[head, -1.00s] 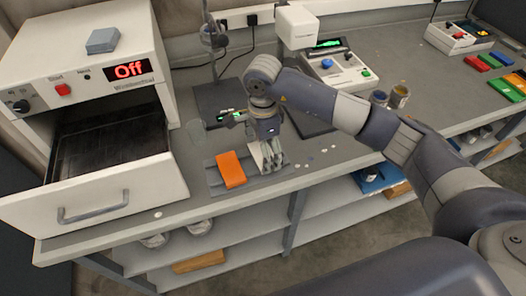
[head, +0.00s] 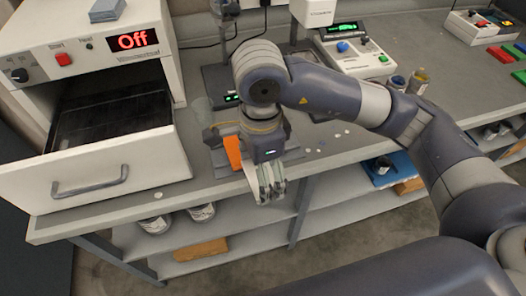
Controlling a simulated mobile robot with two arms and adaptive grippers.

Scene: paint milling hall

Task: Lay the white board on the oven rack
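My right gripper (head: 268,190), fingers pointing down, is over the front edge of the bench. A pale strip of the white board (head: 249,178) shows along the left side of the fingers and appears gripped; the fingers and wrist hide most of it. The oven (head: 85,60) stands at the left with its front drawer (head: 100,180) pulled open. The dark oven rack (head: 110,122) shows inside it and looks empty. My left gripper is out of view.
An orange board (head: 233,152) sits on a grey holder (head: 222,170) left of my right gripper, partly hidden. The oven display reads Off. A instrument with buttons (head: 355,52) and small jars (head: 418,80) stand to the right. Shelves run below the bench.

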